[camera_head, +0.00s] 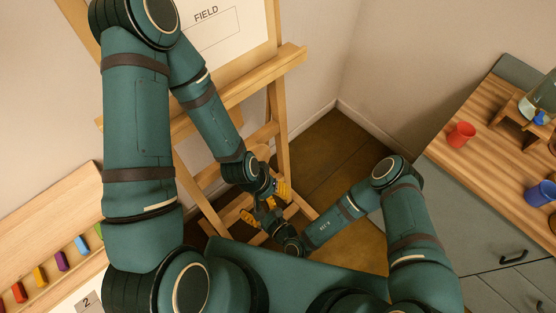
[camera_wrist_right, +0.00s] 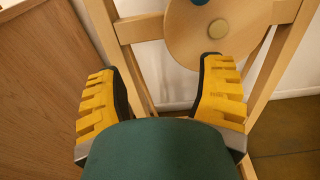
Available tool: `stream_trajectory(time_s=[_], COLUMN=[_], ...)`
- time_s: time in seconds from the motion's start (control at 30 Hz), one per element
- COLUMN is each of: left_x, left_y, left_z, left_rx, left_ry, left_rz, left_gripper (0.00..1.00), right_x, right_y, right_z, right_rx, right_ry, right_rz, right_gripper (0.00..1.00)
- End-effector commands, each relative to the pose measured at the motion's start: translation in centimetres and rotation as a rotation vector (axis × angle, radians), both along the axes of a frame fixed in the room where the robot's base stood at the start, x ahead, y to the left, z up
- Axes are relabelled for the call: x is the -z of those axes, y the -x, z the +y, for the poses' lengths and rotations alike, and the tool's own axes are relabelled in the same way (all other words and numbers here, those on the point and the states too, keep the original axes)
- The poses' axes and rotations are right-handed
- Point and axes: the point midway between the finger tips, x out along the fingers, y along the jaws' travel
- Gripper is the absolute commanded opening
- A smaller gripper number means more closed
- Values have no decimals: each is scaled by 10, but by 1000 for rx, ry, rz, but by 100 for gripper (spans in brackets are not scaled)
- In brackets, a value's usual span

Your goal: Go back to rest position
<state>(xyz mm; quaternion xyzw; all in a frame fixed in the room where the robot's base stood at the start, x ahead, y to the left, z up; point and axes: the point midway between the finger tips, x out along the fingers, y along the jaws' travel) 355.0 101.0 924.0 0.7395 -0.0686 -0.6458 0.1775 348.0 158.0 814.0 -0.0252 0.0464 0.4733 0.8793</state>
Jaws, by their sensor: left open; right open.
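My left arm reaches down in front of the easel in the head view. My left gripper (camera_head: 274,187) has yellow-padded fingers and is open, with nothing seen in it. My right arm bends in from the right. My right gripper (camera_head: 257,212) sits just below the left one, near the easel legs, and is partly hidden by its own wrist. In the right wrist view the right gripper (camera_wrist_right: 160,80) is open, its two yellow fingers wide apart with nothing between them.
A wooden easel (camera_head: 276,60) holds a white sheet marked FIELD (camera_head: 215,30). A rack (camera_head: 50,210) with several coloured blocks stands at left. At right, a wooden-topped counter (camera_head: 450,105) bears a red cup (camera_head: 461,134) and a blue cup (camera_head: 541,193). A round wooden disc (camera_wrist_right: 215,30) is behind the right fingers.

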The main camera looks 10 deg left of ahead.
Motion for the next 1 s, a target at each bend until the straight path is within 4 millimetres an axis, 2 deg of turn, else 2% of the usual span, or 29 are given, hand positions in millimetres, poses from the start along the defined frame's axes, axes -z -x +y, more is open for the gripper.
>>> stream_trajectory(time_s=[0.37, 0.47, 0.63, 0.77, 0.9, 1.0], left_x=[2, 7, 24, 37, 50, 60], left_y=[1, 0, 0, -1, -1, -2], left_z=[0, 0, 0, 0, 1, 1], left_rx=[-1, -2, -2, -4, -4, -6], left_ry=[0, -1, -1, -1, -1, -1], left_rz=[3, 2, 1, -1, -3, -3], left_gripper=[47, 47, 47, 47, 47, 47], right_x=[-2, -7, -22, -24, -16, -5], right_y=[0, 6, 38, 70, 97, 108], right_z=[1, 3, -2, -23, -60, -93], right_rx=[-19, -111, -436, -712, -972, -1128], right_ry=[-5, -19, -15, 57, 199, 338], right_rz=[-5, -13, -48, -90, -152, -210], right_gripper=[69, 69, 69, 69, 69, 69])
